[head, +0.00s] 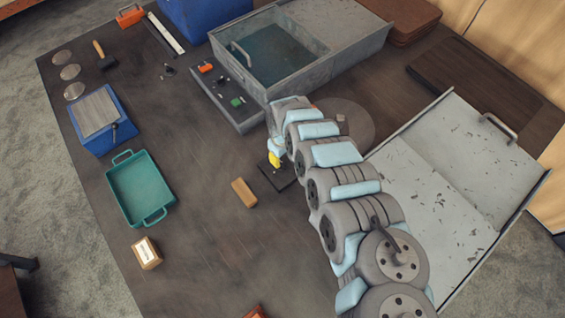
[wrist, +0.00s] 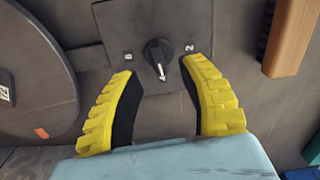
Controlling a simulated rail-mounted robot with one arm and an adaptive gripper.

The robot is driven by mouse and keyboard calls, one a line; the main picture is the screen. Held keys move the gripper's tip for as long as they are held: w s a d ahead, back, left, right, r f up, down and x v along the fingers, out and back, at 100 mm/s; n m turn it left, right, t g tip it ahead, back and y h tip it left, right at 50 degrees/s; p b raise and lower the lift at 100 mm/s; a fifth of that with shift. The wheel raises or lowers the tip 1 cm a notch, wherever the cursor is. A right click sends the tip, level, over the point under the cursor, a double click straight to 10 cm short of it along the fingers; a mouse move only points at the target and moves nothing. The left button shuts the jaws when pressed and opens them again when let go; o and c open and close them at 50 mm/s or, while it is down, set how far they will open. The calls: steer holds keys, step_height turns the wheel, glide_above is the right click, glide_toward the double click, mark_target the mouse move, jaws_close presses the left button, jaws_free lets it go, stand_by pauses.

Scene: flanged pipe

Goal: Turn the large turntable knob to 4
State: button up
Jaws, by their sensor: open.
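The black turntable knob (wrist: 157,52) sits on a dark square plate (wrist: 120,15) in the wrist view. A "0" is printed left of it and a "2" right of it; no "4" is readable. A pale mark on the knob points down in the picture, towards my gripper. My gripper (wrist: 158,72) is open, with one yellow finger on each side of the knob's lower end and a gap on both sides. The grey turntable disc (wrist: 35,60) lies left of the plate. In the head view the disc (head: 356,122) is partly behind my arm, and the knob is hidden.
A wooden block (head: 243,192) lies close to the plate. A green tray (head: 140,187) and a blue box (head: 98,118) stand at left. A grey metal bin (head: 300,45) is behind, and a large grey metal tray (head: 430,190) is at right. The tabletop between block and green tray is clear.

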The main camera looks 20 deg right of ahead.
mark_target(283, 163)
steer(key=shift+f+b, duration=0.45)
steer(key=shift+f, duration=1.75)
jaws_close()
